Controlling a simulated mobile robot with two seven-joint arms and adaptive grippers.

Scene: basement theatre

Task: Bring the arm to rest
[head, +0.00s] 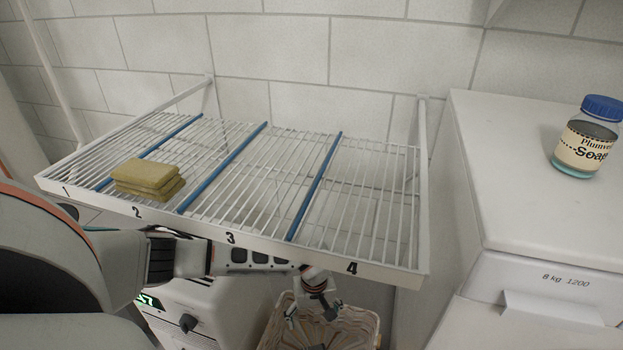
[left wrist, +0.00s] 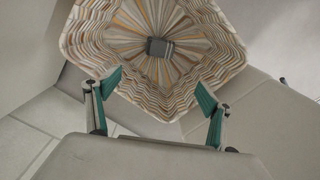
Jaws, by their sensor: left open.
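My left arm comes in from the left and passes under the front edge of the wire rack. My left gripper (head: 314,316) hangs below the rack, over a woven basket (head: 366,322). In the left wrist view the two green-padded fingers (left wrist: 158,92) are spread wide with nothing between them. The basket (left wrist: 80,40) shows beyond them, with a small dark grey object (left wrist: 159,47) at its middle. My right gripper is in neither view.
The white wire rack (head: 390,267) has blue dividers and sections numbered 1 to 4. Stacked yellow sponges (head: 148,178) lie in section 2. A soap jar (head: 588,140) stands on the white cabinet (head: 500,180) at right. A white appliance (head: 215,305) stands under the rack.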

